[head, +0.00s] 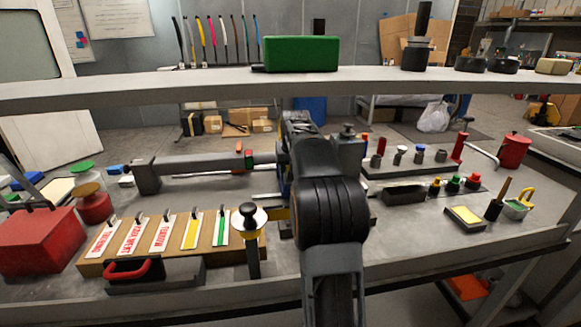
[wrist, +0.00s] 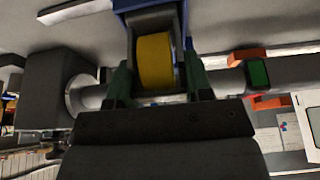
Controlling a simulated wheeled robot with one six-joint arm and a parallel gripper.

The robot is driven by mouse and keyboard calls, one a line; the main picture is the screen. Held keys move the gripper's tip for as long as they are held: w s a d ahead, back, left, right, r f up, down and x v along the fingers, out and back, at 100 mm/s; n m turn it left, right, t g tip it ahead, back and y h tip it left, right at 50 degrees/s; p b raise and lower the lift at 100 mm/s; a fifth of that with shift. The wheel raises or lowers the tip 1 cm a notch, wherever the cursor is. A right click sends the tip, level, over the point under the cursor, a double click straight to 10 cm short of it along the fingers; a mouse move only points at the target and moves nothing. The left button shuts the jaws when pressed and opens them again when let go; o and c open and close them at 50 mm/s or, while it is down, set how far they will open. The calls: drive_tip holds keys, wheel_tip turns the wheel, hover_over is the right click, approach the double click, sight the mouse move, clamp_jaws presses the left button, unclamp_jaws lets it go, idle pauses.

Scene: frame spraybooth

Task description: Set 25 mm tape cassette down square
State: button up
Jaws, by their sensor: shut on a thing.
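In the wrist view my gripper (wrist: 160,82) is shut on the tape cassette (wrist: 125,5), a blue housing around a yellow roll. Its green-sided fingers stand on either side of the cassette. In the head view my arm hides the gripper and most of the cassette. A grey bar device (head: 200,166) with a square end block lies on the bench left of my arm. In the wrist view its block (wrist: 42,92) is left of the cassette and a bar with a green patch (wrist: 258,74) is right. Whether the cassette touches anything below is unclear.
A wooden rack (head: 95,266) of labelled cards and coloured strips stands front left, beside a red box (head: 40,243). A raised shelf (head: 170,91) crosses behind. A rail of small nozzles (head: 420,167), a dark block (head: 404,194) and a yellow pad (head: 465,217) are right.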

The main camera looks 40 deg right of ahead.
drive_tip(key=o, duration=1.5)
drive_tip(key=shift+r+p, duration=2.9)
drive_tip(key=shift+r, duration=0.1)
